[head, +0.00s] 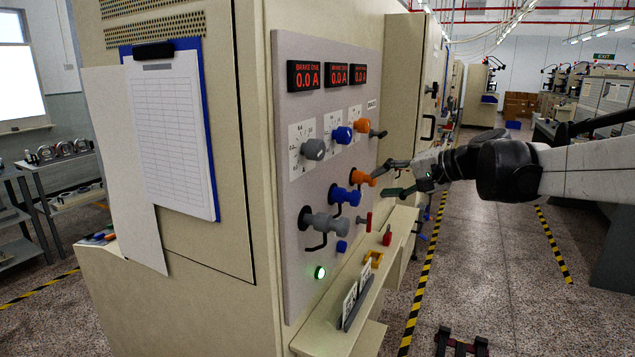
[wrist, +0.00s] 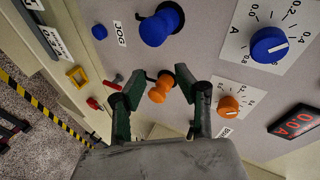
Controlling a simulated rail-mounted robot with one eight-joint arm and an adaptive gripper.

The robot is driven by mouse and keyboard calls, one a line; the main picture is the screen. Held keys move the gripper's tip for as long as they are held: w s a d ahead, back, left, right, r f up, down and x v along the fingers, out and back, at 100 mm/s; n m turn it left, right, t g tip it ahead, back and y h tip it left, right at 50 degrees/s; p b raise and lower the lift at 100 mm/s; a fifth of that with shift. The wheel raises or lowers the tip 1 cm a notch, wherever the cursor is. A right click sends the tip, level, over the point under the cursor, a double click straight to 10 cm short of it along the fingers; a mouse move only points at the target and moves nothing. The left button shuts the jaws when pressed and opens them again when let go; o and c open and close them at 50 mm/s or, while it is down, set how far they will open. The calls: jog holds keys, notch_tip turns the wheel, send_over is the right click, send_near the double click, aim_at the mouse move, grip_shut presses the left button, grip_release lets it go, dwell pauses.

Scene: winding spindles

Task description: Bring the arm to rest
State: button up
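My gripper (head: 390,178) is in front of the control panel (head: 292,235), at its right side in the head view. Its two dark green fingers stand apart, and nothing is held between them. In the wrist view the open gripper (wrist: 150,85) has the lower orange knob (wrist: 159,90) framed between its fingers, with gaps on both sides. The same orange knob shows in the head view (head: 359,178), just left of the fingertips. My arm reaches in from the right.
Grey (head: 322,222) and blue (head: 345,195) knobs share the panel with upper dials and red displays reading 0.0 A. A ledge (head: 400,222) below carries a yellow bracket (head: 373,259) and small red parts. A clipboard (head: 172,125) hangs left. The aisle floor (head: 490,240) is open.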

jog(key=s+d+f+n+h, duration=0.1)
jog(key=s+f+h, duration=0.2)
jog(key=s+f, duration=0.3)
jog(key=s+d+f+n+h+b, duration=0.1)
jog(key=s+f, duration=0.5)
jog(key=s, duration=1.1)
jog(key=s+d+f+n+g+h, duration=0.1)
jog(key=s+f+h, duration=0.4)
jog(key=s, duration=0.6)
jog(key=shift+s+d+f+n+h, duration=0.35)
jog(key=shift+d+f+n, duration=0.4)
jog(key=shift+n, duration=0.35)
